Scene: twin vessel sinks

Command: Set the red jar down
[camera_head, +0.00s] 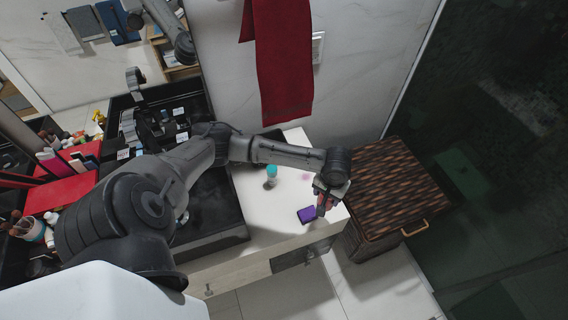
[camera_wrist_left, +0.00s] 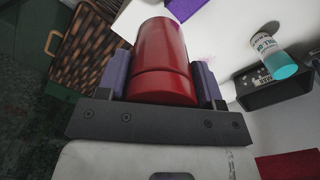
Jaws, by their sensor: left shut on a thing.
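The red jar (camera_wrist_left: 163,60) fills the middle of the left wrist view, between the two purple-grey fingers of my left gripper. The fingers press on its sides, and a seam runs across the jar. In the head view my left gripper (camera_head: 322,206) is over the right end of the white counter (camera_head: 257,215), near its front right corner. The jar is mostly hidden there by the gripper. I cannot tell whether the jar touches the counter. My right gripper is not in view.
A purple flat item (camera_head: 306,215) lies on the counter beside my left gripper. A bottle with a teal cap (camera_head: 271,170) stands further left. A brown woven hamper (camera_head: 390,185) stands right of the counter. A red towel (camera_head: 283,65) hangs on the wall behind.

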